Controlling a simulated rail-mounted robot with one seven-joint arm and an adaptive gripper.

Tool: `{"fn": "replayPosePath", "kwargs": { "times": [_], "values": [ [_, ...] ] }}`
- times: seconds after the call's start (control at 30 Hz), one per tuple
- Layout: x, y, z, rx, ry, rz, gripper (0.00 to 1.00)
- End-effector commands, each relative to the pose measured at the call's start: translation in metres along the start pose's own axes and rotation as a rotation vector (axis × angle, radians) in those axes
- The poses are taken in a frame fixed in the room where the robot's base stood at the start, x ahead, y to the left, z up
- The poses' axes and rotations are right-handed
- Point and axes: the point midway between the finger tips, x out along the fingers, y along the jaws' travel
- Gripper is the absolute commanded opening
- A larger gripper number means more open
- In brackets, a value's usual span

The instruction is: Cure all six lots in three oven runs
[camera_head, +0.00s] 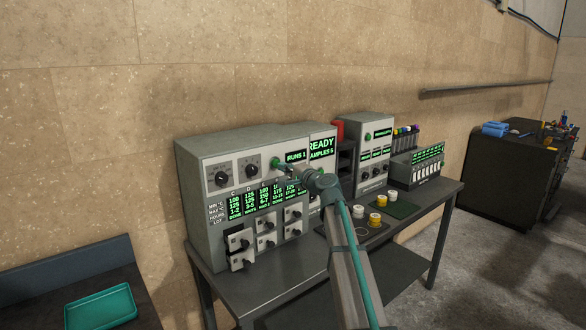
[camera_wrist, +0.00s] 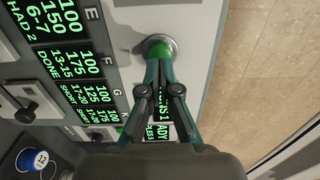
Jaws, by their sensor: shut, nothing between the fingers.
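The grey oven (camera_head: 200,190) stands on a dark table in the head view, with two dials and a green lot display (camera_head: 252,203). The display reads DONE under C; in the wrist view (camera_wrist: 65,60) it reads HAD 2 under E, DONE under F and SHORT under G. A small display (camera_head: 296,156) reads RUNS 1. My gripper (camera_wrist: 160,68) is shut and empty, its tips at a round green button (camera_wrist: 160,49). Contact is not clear. In the head view my gripper (camera_head: 284,165) is at the oven's upper right.
Several white and yellow pots (camera_head: 376,219) stand on dark mats to the right. A second grey unit (camera_head: 372,150) and a rack (camera_head: 415,165) stand behind them. A teal tray (camera_head: 100,306) lies at lower left. A blue piece marked 12 (camera_wrist: 33,161) shows in the wrist view.

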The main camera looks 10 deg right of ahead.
Motion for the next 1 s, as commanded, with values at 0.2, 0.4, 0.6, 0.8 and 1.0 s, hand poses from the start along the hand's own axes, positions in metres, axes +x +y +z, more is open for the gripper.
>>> {"fn": "replayPosePath", "kwargs": {
  "times": [0.2,0.4,0.6,0.8,1.0],
  "values": [
    [0.016,0.0,-0.001,-0.001,0.0,0.001,0.0],
    [0.017,0.001,0.0,-0.001,0.0,0.0,0.0],
    [0.018,0.001,0.0,-0.001,0.0,0.0,0.0],
    [0.033,0.004,-0.001,-0.001,0.0,0.0,0.0],
    [0.035,0.0,0.0,-0.001,0.0,0.0,0.0]
  ]
}}
